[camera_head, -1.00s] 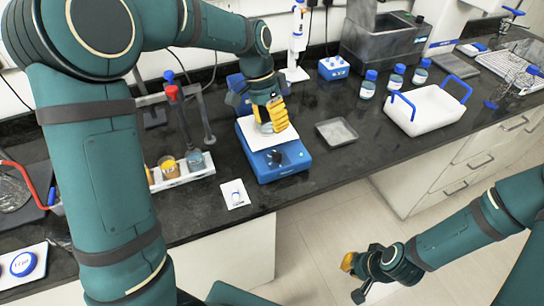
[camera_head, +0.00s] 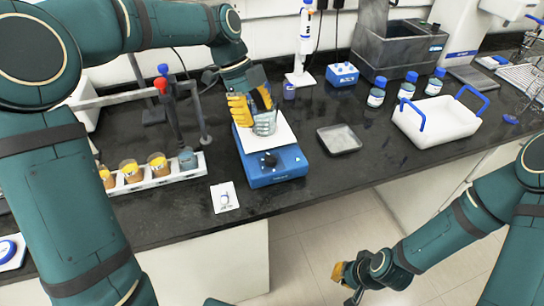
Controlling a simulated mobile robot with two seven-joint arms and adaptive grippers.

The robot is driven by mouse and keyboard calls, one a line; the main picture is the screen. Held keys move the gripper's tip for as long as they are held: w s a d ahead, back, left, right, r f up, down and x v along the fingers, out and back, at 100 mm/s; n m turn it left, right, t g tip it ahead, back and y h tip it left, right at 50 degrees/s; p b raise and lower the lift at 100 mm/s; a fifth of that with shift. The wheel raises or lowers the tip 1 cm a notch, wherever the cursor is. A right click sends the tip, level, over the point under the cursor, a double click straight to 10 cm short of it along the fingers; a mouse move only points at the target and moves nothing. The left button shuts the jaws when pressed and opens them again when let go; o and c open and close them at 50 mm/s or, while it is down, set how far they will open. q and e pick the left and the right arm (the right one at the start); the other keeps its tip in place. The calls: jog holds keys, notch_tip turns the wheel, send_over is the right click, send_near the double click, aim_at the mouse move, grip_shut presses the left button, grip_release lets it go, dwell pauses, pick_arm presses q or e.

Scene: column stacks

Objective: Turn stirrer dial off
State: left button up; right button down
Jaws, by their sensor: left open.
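The blue stirrer (camera_head: 276,172) stands on the black bench with a white top plate. Its dark round dial (camera_head: 268,159) is on the front face, facing me and uncovered. Which setting the dial points to is too small to read. A clear glass beaker (camera_head: 265,124) stands on the plate. My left gripper (camera_head: 252,108), with yellow fingers, is open at the beaker, behind and above the dial. Whether a finger touches the glass I cannot tell. My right gripper (camera_head: 346,280) hangs low over the floor, far from the stirrer; its finger opening is unclear.
A white rack (camera_head: 160,180) with several small beakers is left of the stirrer, and a labelled white card (camera_head: 224,197) lies front left. A grey tray (camera_head: 339,140) and a white tub with blue handles (camera_head: 436,122) are to the right. Bench before the dial is clear.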

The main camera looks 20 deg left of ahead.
aim_at(273, 156)
pick_arm(q)
jog(key=b+x, duration=0.2)
jog(key=x, duration=1)
jog(key=shift+s+f+b, duration=0.1)
jog(key=shift+f+b, duration=0.2)
jog(key=shift+b, duration=0.05)
grip_shut()
